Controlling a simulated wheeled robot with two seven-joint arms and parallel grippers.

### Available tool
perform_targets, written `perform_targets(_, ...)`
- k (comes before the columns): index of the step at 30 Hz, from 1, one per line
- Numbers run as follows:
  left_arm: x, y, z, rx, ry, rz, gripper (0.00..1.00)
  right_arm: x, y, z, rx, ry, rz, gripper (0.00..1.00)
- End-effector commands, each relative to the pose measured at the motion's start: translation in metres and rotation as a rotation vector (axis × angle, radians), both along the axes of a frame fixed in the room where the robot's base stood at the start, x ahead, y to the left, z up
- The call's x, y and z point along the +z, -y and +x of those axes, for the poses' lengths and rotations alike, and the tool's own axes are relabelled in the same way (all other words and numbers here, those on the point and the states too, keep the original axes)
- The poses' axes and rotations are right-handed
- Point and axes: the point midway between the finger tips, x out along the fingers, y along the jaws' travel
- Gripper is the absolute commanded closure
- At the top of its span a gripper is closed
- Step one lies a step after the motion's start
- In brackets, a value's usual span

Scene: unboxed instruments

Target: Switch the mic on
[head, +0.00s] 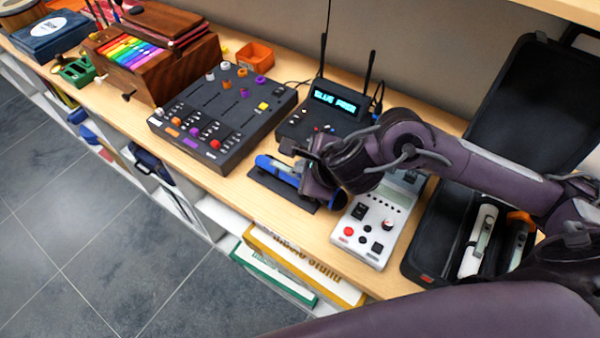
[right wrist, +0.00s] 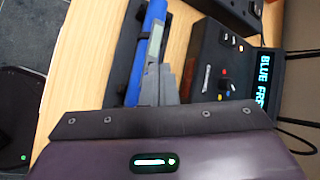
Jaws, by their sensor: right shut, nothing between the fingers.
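A blue handheld mic (head: 276,165) lies on a dark mat (head: 262,179) near the front edge of the shelf top. In the right wrist view the mic (right wrist: 149,22) has a small grey display panel on its side. My right gripper (head: 303,174) is at the mic's right part and hides some of it. In the right wrist view its grey fingers (right wrist: 166,78) are shut and empty, right over or against the mic's body; I cannot tell whether they touch it. The mic's switch cannot be made out. My left gripper is not in view.
A black receiver (head: 322,112) with antennas and lit blue letters stands behind the mic. A black mixer (head: 215,115) is to the left. A white device (head: 372,222) with knobs is close on the right, beside an open black case (head: 440,235).

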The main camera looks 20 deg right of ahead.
Motion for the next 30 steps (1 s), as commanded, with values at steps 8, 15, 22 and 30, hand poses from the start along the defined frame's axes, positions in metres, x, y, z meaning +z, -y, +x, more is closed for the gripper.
perform_targets(8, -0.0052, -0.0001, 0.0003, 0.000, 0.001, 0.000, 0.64, -0.0038, 0.0002, -0.0002, 0.000, 0.000, 0.000, 1.00)
perform_targets(15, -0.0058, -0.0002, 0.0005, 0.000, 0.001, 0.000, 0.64, -0.0044, 0.0002, -0.0003, 0.001, 0.000, -0.001, 1.00)
perform_targets(22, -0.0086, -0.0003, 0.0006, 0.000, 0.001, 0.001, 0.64, -0.0068, 0.0002, -0.0004, 0.001, 0.000, -0.001, 1.00)
perform_targets(30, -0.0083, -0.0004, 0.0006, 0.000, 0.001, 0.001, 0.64, -0.0062, 0.0003, -0.0005, 0.001, 0.000, -0.001, 1.00)
